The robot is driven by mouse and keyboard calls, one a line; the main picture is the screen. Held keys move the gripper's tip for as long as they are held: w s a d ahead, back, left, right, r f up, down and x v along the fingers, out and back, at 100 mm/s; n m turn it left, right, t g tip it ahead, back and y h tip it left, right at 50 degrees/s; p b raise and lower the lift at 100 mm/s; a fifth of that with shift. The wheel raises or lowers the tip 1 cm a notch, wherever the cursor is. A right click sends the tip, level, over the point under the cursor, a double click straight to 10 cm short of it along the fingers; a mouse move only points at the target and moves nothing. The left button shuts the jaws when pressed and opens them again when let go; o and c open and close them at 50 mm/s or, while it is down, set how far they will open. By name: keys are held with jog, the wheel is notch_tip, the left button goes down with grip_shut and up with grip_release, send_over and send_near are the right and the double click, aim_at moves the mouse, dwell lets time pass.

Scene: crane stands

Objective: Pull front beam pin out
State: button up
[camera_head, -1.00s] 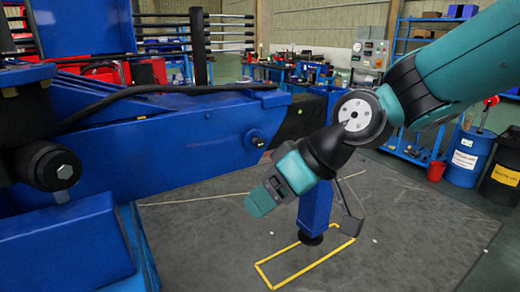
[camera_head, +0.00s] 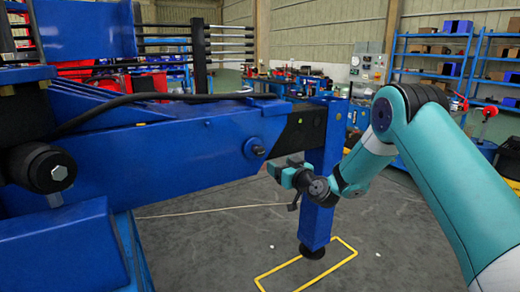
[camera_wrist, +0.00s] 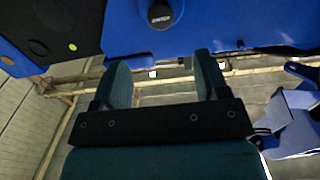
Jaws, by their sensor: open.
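The front beam pin (camera_head: 256,149) shows as a small round dark knob on the side of the blue beam (camera_head: 165,155), close to the beam's end. In the wrist view the dark round knob (camera_wrist: 163,13) is at the top, with small pale lettering. My gripper (camera_head: 279,174) is just below and right of the pin in the head view. In the wrist view my gripper (camera_wrist: 163,78) has its two teal fingers wide apart, with nothing between them. The knob lies beyond the fingertips, roughly in line with the gap, and looks apart from them.
A black inner beam (camera_head: 300,131) joins the beam to a blue upright leg (camera_head: 322,165) with a dark foot. The leg stands close behind my wrist. A yellow floor outline (camera_head: 285,270) lies below. A black hose (camera_head: 150,97) runs along the beam top. Open floor surrounds the leg.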

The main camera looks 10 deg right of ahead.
aim_at(261, 153)
jog(key=p+x, duration=0.2)
jog(key=x, duration=1)
jog(key=shift+w+a+p, duration=0.15)
jog(key=shift+w+p, duration=0.15)
jog(key=shift+c, duration=0.5)
